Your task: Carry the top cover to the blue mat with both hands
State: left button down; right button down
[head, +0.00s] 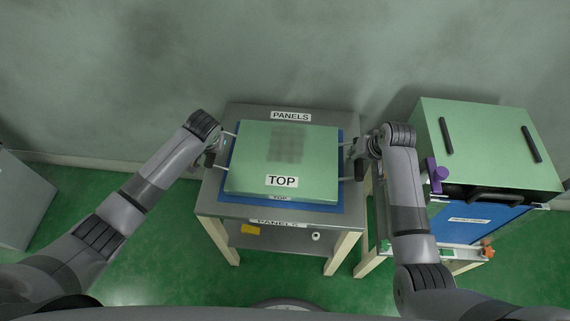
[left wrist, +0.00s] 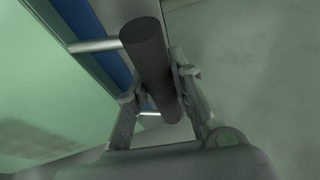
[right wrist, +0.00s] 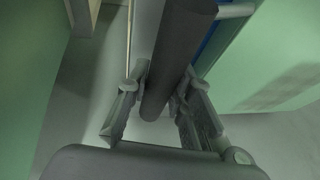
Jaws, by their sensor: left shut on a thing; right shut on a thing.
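The top cover (head: 290,150) is a pale green panel with a "TOP" label and a grey perforated patch. It is over the blue mat (head: 285,206), whose blue border shows around it; I cannot tell whether it touches the mat. My left gripper (head: 211,157) is shut on the dark bar handle at the cover's left side; this handle (left wrist: 150,55) fills the middle of the left wrist view. My right gripper (head: 361,161) is shut on the right handle, and that handle (right wrist: 180,50) lies between its fingers in the right wrist view.
The mat lies on a grey table (head: 235,115) with "PANELS" labels and wooden legs. A yellow item (head: 250,229) and a white roll (head: 315,236) are on its lower shelf.

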pick_arm(q)
jog(key=shift+f, duration=0.35)
pick_arm(e)
jog(key=shift+w+f, duration=0.1)
jog(key=shift+f, duration=0.2)
pick_arm(q)
jog(key=c, duration=1.4)
grip_release()
jog(key=shift+r, duration=0.15)
pick_arm(e)
jog(key=c, duration=1.4)
grip_release()
jog(key=shift+r, duration=0.1)
jog(key=shift+s+d+r, duration=0.1)
jog(key=shift+s+r, duration=0.2)
jog(key=shift+r, duration=0.15)
pick_arm(q)
jog(key=v, duration=1.2)
pick_arm(e)
jog(key=v, duration=1.1)
